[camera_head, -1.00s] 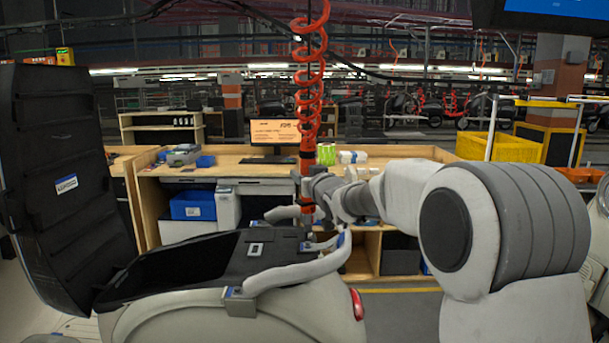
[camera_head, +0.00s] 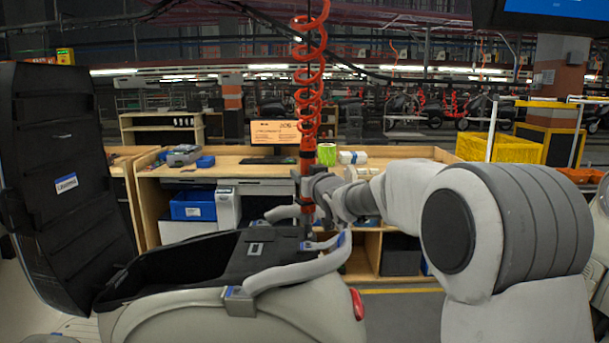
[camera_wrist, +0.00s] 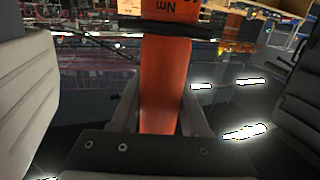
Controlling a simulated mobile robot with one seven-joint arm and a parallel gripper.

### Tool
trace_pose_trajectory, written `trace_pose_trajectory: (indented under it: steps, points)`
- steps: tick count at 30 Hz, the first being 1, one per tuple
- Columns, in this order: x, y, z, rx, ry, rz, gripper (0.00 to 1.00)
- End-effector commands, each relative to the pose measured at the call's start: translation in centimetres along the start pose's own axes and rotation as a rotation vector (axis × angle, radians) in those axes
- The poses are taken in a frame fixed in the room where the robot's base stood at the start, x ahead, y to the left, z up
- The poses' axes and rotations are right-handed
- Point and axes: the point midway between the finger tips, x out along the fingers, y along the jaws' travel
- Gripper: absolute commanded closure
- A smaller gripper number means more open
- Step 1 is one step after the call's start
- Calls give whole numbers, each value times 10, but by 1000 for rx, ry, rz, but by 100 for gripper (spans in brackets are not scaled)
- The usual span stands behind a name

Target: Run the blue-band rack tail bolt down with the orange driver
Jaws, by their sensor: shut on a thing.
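The orange driver (camera_head: 308,150) hangs upright below a red coiled hose. My gripper (camera_head: 307,187) is shut on it, above the scooter's tail. In the wrist view the driver's orange body (camera_wrist: 165,85) runs down the middle, with a dark collar and upside-down lettering near the top. The driver's lower end is near the rack's rear crossbar. The tail bolt and any contact with the driver tip cannot be made out.
The scooter's open black seat (camera_head: 65,180) stands up at the left. Behind is a wooden workbench (camera_head: 225,168) with a monitor (camera_head: 275,133), a green roll (camera_head: 327,154) and a blue bin (camera_head: 193,205). A yellow crate (camera_head: 500,148) stands at the back right.

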Motion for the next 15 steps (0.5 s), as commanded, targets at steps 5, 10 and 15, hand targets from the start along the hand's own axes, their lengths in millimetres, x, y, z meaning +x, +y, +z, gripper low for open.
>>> trace_pose_trajectory:
  steps: [5,10,15]
  points:
    - [0,1,3,1,0,1,100]
    - [0,1,6,1,0,1,100]
    - [0,1,8,1,0,1,100]
